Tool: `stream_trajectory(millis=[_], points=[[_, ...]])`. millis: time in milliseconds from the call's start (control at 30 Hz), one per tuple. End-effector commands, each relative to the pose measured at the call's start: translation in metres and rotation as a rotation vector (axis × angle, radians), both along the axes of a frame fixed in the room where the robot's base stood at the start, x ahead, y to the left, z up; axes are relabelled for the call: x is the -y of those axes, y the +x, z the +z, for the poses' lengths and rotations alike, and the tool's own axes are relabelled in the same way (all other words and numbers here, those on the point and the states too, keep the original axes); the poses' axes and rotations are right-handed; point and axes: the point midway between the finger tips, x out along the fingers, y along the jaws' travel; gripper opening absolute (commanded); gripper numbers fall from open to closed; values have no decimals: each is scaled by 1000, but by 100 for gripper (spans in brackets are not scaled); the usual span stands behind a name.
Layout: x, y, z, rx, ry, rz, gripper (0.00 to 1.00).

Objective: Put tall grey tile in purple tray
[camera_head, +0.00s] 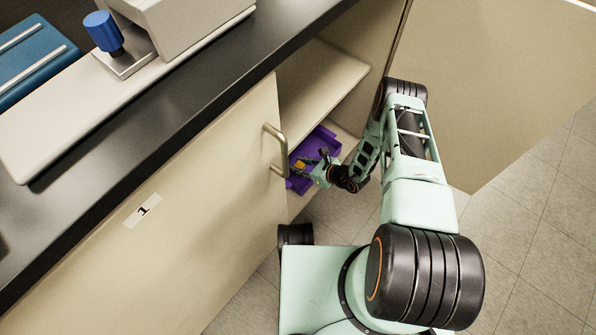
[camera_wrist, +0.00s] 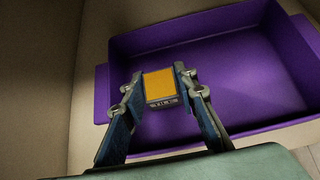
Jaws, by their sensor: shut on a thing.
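The purple tray (camera_head: 318,139) sits low inside the open cabinet. In the wrist view its bare inside (camera_wrist: 235,75) fills much of the picture, with no other thing visible in it. My gripper (camera_wrist: 160,84) is shut on a small block (camera_wrist: 160,86) with an orange-yellow face and a grey edge with small dark marks; I take it for the tall grey tile, though its height is hard to judge. The gripper and block are over the tray's near part. I cannot tell whether the block touches the tray floor. In the head view my gripper (camera_head: 306,168) is small and partly hides the tray.
The cabinet door (camera_head: 200,200) marked 1, with a metal handle (camera_head: 275,150), stands left of my arm. A shelf (camera_head: 320,85) is above the tray. The dark worktop (camera_head: 180,110) carries an instrument with a blue knob (camera_head: 103,31). Tiled floor lies open at the right.

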Motion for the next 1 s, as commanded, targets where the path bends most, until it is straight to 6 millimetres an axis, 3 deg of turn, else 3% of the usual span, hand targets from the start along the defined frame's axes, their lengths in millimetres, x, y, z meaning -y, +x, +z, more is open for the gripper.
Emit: stream_trajectory(millis=[300,700,733,867,1000], points=[[-7,3,-40,0,0,1,3],[-7,4,-42,0,1,-1,3],[-7,4,-42,-1,0,-1,29],[-7,4,-42,0,0,0,43],[-7,4,-42,-1,1,0,44]])
